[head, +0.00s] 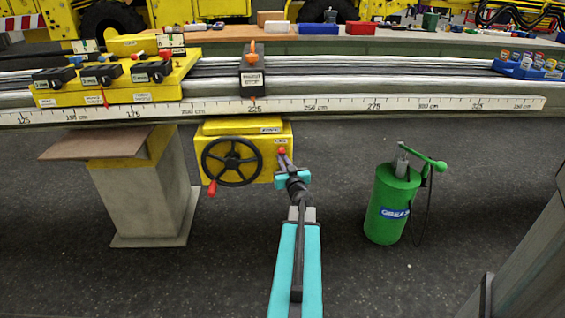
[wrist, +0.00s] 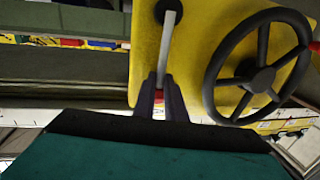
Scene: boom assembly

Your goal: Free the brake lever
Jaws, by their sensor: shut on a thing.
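The brake lever (wrist: 168,48) is a pale grey rod on a dark pivot at the right side of a yellow box (head: 262,170). Its red end (head: 282,151) shows at the box's upper right corner in the head view. My gripper (head: 285,160) is shut on this red end. In the wrist view, the two dark fingers of my gripper (wrist: 159,95) stand on either side of the red end, and the rod runs up from them to the pivot. The fingers hide part of the red end.
A black handwheel (head: 232,161) with a red handle sits on the box, left of the lever. The long boom with its white scale (head: 330,107) runs above. An orange-topped pointer stop (head: 252,80) sits on it. A green grease drum (head: 390,207) stands right; a concrete pedestal (head: 145,205) stands left.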

